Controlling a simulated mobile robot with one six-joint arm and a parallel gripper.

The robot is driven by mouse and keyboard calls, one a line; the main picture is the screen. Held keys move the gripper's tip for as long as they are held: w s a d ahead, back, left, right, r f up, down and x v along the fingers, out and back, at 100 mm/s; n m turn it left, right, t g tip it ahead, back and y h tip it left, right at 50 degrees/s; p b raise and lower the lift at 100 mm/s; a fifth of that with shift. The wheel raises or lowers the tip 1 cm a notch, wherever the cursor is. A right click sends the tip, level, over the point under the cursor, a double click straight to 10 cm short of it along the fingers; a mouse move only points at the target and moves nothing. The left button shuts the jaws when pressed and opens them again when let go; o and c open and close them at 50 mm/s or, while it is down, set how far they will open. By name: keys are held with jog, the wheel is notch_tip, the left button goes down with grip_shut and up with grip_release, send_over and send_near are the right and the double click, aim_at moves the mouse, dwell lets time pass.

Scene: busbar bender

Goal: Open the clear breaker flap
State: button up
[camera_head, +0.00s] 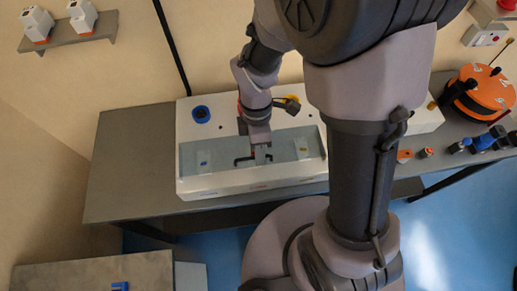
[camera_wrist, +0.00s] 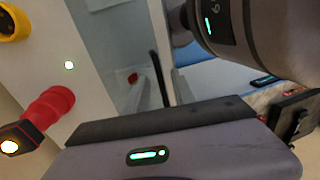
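The clear flap (camera_head: 292,148) is a bluish see-through panel on the front of a long white machine (camera_head: 255,187) in the head view. It looks flat, but my arm covers its middle. My gripper (camera_head: 256,158) is over the panel's middle, by a dark bracket-like shape that may be a handle; I cannot tell whether they touch. In the wrist view a greyish see-through surface (camera_wrist: 122,58) with a thin dark bar beside it shows beyond my gripper's body. The fingertips are mostly hidden there, so the opening is unclear.
A red knob (camera_wrist: 52,104) is close to my gripper in the wrist view. An orange round device (camera_head: 483,95) stands on the grey table (camera_head: 120,160), whose left end is clear.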

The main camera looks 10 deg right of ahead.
jog(key=shift+c, duration=0.2)
grip_shut()
dwell(1.3)
